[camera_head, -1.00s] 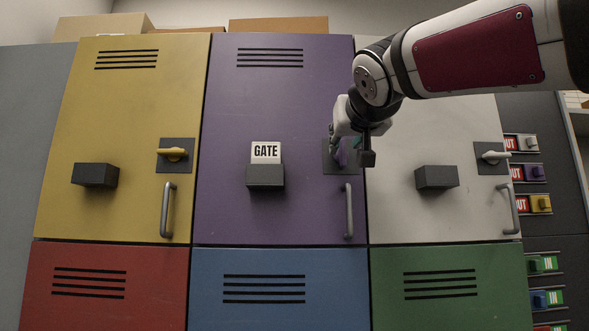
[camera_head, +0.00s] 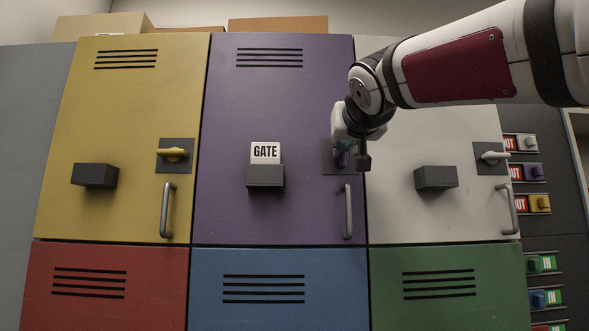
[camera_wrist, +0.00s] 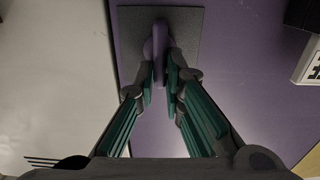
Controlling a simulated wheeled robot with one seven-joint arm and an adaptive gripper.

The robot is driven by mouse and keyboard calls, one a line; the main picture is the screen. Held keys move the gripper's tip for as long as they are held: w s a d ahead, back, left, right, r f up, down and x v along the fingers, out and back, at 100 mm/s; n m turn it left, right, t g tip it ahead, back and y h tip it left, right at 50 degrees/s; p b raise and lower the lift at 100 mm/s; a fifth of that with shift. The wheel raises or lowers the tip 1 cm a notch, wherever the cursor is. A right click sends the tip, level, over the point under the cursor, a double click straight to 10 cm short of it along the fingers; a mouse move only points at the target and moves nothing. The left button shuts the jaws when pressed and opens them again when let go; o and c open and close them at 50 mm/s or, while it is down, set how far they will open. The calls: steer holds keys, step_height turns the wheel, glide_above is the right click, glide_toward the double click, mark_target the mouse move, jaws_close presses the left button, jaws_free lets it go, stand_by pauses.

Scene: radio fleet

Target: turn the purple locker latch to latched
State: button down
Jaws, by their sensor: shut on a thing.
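The purple locker door (camera_head: 305,100) stands in the middle of the top row and is shut. Its latch has a dark square plate (camera_head: 329,168) near the door's right edge. In the wrist view the purple latch handle (camera_wrist: 160,45) stands on the plate (camera_wrist: 188,20), its end between my two fingers. My gripper (camera_wrist: 160,80) is shut on the handle, one teal-padded finger on each side. In the head view my gripper (camera_head: 349,150) covers most of the handle, so its angle is hard to tell there.
A yellow locker (camera_head: 125,110) is to the left and a white locker (camera_head: 400,215) to the right, each with a latch. Below the purple latch is a grey door pull (camera_head: 348,212). A dark holder (camera_head: 265,177) carries a GATE card (camera_head: 265,152). Coloured IN/OUT tags line the far right.

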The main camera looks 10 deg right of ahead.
steer(key=shift+n, duration=0.3)
steer(key=shift+w+a+f+n+p, duration=0.2)
steer(key=shift+n+p, duration=0.55)
steer(key=shift+n, duration=2.1)
steer(key=shift+s+a+f+n+p, duration=0.15)
steer(key=shift+a+f+n+p, duration=0.4)
steer(key=shift+n, duration=2.35)
steer(key=shift+w+f+n+p, duration=0.1)
steer(key=shift+n+p, duration=0.85)
steer(key=shift+n, duration=1.9)
steer(key=c, duration=1.7)
jaws_free()
